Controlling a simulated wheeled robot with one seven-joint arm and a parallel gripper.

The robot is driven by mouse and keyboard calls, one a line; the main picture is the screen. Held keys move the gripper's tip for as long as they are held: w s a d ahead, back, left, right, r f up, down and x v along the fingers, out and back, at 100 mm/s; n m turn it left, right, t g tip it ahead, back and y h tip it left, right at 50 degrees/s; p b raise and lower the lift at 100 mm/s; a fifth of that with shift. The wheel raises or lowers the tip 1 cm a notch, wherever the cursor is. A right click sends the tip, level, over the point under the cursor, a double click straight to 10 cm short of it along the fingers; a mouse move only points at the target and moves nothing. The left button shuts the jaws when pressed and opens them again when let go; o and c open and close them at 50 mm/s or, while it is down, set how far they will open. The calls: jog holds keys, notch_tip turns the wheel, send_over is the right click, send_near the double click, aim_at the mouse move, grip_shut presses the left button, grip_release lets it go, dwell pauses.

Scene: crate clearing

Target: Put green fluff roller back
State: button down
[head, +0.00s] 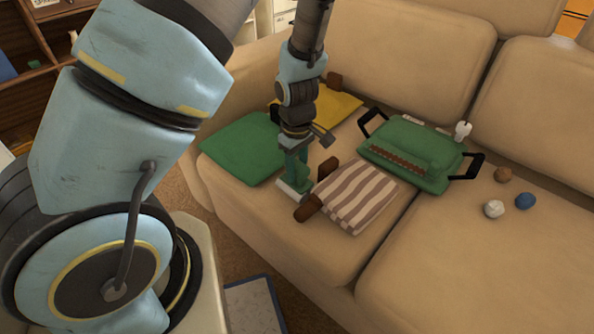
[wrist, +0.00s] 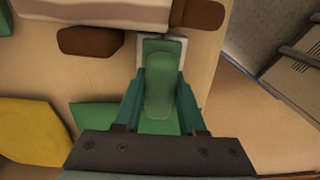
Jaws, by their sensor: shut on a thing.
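My gripper (head: 297,172) is shut on the green fluff roller, low over the front part of the left sofa seat. In the wrist view the roller's green handle (wrist: 160,85) lies between the two fingers of my gripper (wrist: 160,103). A white end (wrist: 205,50) shows beyond the handle, and in the head view this white part (head: 291,190) is at the bottom, at or just above the cushion. I cannot tell whether it touches. The fingers hide much of the handle in the head view.
A striped cushion (head: 358,197) with brown blocks (head: 308,208) lies close right of my gripper. Green (head: 240,150) and yellow (head: 335,103) cloths lie left and behind. Small balls (head: 494,209) sit right. The seat's front edge is near.

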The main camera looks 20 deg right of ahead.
jog(key=shift+f, duration=0.15)
jog(key=shift+c, duration=2.4)
grip_release()
jog(key=r+p, duration=0.1)
jog(key=r, duration=0.2)
jog(key=r+p, duration=0.1)
jog(key=r, duration=0.3)
jog(key=r+p, duration=0.1)
jog(key=r, duration=0.2)
jog(key=shift+w+r, duration=0.3)
jog(key=shift+r, duration=0.1)
jog(key=a+r+m+t, duration=0.15)
jog(key=a+r, duration=0.25)
jog(key=a, duration=0.4)
jog(key=a+r+m, duration=0.3)
jog(key=a+r, duration=0.1)
jog(key=a, duration=0.5)
jog(key=a+r+m, duration=0.2)
jog(key=a+r, duration=0.3)
jog(key=a, duration=0.3)
notch_tip(320, 180, up, 17)
jog(key=p, duration=1.7)
jog(key=shift+w+a+f, duration=0.15)
jog(key=shift+w, duration=0.2)
